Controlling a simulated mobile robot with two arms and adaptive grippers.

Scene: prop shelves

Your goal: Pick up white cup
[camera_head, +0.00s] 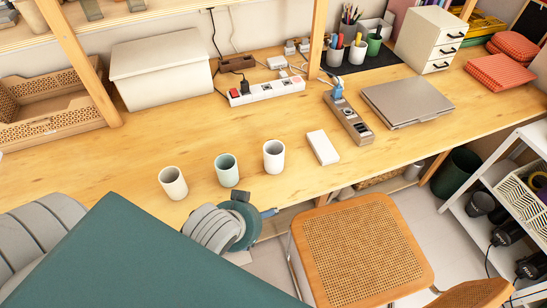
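Three cups stand upright in a slanting row near the front edge of the wooden desk. The white cup (274,158) is the right one. A pale green cup (227,172) stands in the middle, and a cream cup (173,184) on the left. The cups are apart from each other and look empty. Nothing holds the white cup. Part of my own arm shows below the cups, just off the desk's front edge. I see no gripper fingers on either side, and my teal body hides the lower left.
A white box (323,148) lies right of the white cup. Power strips (266,90) and a closed laptop (407,102) lie farther back. The desk (110,160) is clear left of the cups. A wooden chair (362,250) stands in front, and a white shelf (485,190) at right.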

